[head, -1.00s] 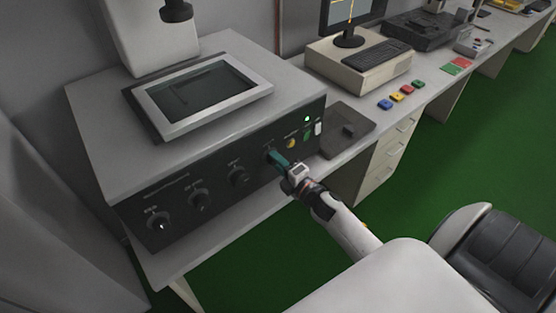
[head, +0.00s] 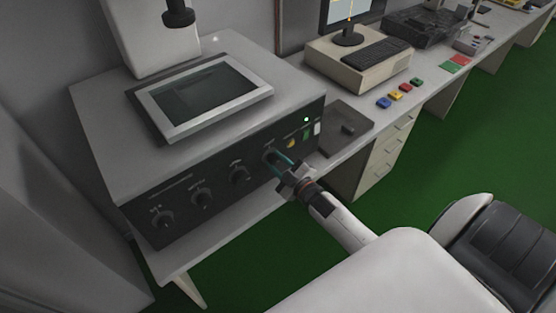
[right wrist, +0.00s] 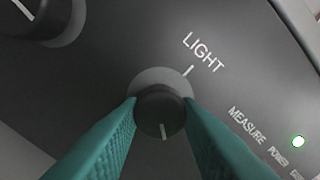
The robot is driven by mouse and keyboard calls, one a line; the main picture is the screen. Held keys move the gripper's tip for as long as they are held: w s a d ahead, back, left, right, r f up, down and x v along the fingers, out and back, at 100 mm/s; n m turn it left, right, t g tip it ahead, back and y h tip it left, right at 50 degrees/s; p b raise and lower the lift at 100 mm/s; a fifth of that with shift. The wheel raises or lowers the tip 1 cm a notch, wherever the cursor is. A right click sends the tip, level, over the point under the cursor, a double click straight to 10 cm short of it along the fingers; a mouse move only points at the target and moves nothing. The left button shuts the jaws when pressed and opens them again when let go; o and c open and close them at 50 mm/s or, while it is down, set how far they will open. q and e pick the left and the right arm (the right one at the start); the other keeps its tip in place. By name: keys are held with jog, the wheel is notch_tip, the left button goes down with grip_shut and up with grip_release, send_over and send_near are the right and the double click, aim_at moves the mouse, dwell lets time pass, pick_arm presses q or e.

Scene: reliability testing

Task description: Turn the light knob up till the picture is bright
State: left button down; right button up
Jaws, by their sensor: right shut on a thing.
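The light knob (right wrist: 162,112) is a small dark round knob on the machine's black front panel, under the word LIGHT in the right wrist view. Its white pointer line is at the lower side of the knob in that view. My right gripper (head: 276,160) is shut on the knob, with one teal finger on each side. The knob is mostly hidden by the gripper in the head view. The picture screen (head: 205,100), in a light grey frame on top of the machine, is dark, with only a faint shape in it. My left gripper is not in view.
More knobs (head: 238,174) sit left of the light knob on the panel. A lit green lamp (head: 306,119) and the MEASURE label are to its right. A dark flat pad (head: 340,135) lies on the bench right of the machine.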

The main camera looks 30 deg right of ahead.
jog(key=m+p, duration=0.1)
jog(key=m, duration=0.3)
jog(key=shift+m, duration=0.3)
jog(key=shift+a+f+m, duration=0.1)
jog(key=shift+f+m, duration=0.05)
jog(key=shift+m, duration=1.85)
jog(key=o, duration=1)
jog(key=shift+p, duration=0.3)
jog(key=shift+c, duration=0.2)
jog(key=s+b, duration=0.2)
jog(key=s, duration=1)
jog(key=shift+d, duration=0.45)
